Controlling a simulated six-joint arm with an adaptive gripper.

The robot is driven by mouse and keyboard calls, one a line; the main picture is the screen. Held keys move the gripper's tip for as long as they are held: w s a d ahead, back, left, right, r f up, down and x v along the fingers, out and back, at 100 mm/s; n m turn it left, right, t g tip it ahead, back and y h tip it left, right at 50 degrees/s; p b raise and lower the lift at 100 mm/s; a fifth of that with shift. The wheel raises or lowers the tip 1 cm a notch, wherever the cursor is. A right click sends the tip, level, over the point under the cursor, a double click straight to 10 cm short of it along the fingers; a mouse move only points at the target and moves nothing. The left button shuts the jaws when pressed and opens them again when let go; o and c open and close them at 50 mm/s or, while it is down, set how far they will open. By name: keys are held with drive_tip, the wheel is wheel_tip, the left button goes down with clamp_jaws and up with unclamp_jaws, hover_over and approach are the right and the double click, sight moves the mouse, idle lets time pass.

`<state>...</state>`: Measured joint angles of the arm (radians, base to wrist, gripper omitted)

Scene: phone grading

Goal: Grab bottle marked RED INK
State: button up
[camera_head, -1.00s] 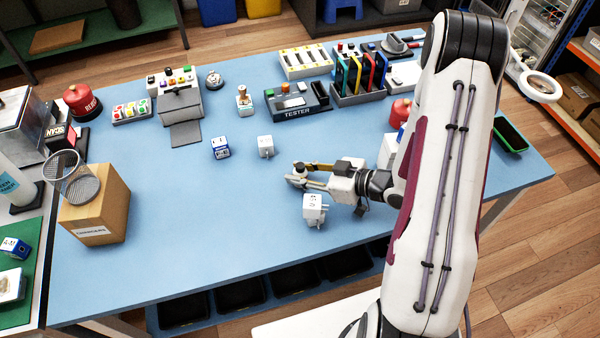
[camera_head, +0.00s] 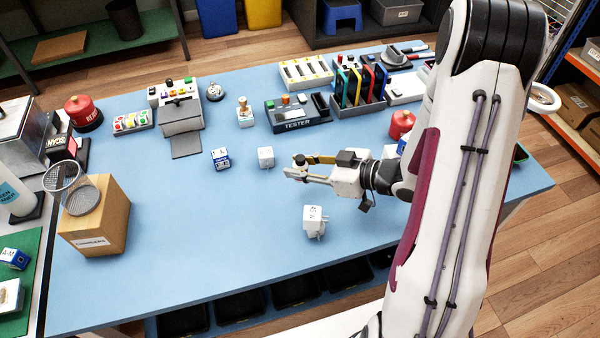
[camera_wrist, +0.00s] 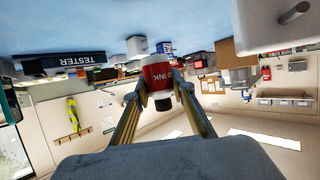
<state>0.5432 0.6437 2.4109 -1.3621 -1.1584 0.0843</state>
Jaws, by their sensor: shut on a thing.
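The ink bottle (camera_wrist: 157,75) is white with a red label and a black cap. Its label reads INK, with the first word partly cut off by a finger. It sits between the two fingers of my gripper (camera_wrist: 158,88) in the wrist view, and the fingers are shut on it. The wrist camera shows the scene upside down, with the cap pointing down in that picture. In the head view, my gripper (camera_head: 300,170) is over the middle of the blue table, and only the dark cap of the bottle stands out there; the rest is hard to tell.
A white cube charger (camera_head: 313,218) lies nearer the front edge. Another white charger (camera_head: 266,157) and a blue-and-white cube (camera_head: 220,158) are left of my gripper. The tester (camera_head: 297,115) and phone rack (camera_head: 358,92) stand behind. The table's left middle is clear.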

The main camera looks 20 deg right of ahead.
sight(300, 162)
drive_tip(key=shift+r, duration=1.35)
